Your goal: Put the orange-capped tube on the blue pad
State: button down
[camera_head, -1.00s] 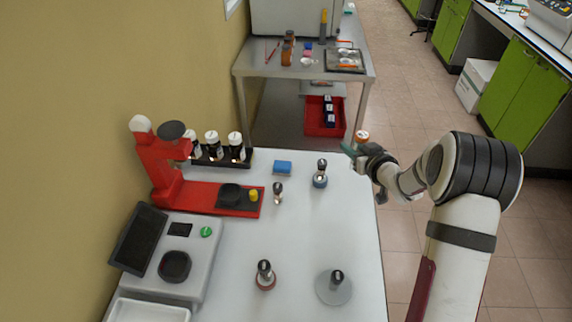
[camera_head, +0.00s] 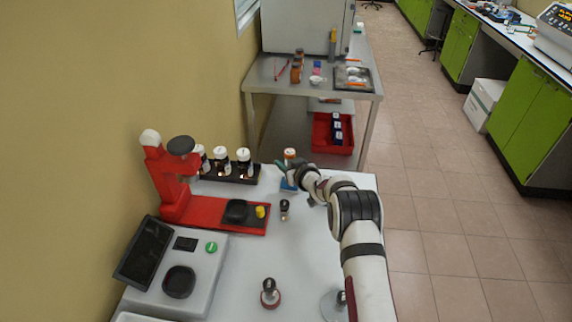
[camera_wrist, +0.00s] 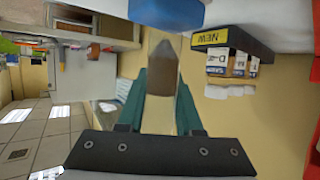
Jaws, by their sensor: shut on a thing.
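The orange-capped tube (camera_head: 290,154) is upright in my gripper (camera_head: 287,174), its orange cap showing above the fingers in the head view. In the wrist view, the tube's brown conical tip (camera_wrist: 164,65) shows between my teal fingers (camera_wrist: 160,100), which are shut on it. The blue pad (camera_head: 287,186) lies on the table below my gripper and is partly hidden by it. The blue pad also shows at the top of the wrist view (camera_wrist: 165,12), just past the tube's tip. The tip and pad look apart, with a small gap.
A red stand (camera_head: 205,208) and a scale (camera_head: 180,275) are further left. A small weight-like piece (camera_head: 285,208) stands in front of the pad. The table (camera_head: 270,250) middle is mostly clear.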

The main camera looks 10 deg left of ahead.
jog(key=shift+f, duration=0.2)
jog(key=shift+f, duration=0.1)
jog(key=c, duration=0.6)
grip_release()
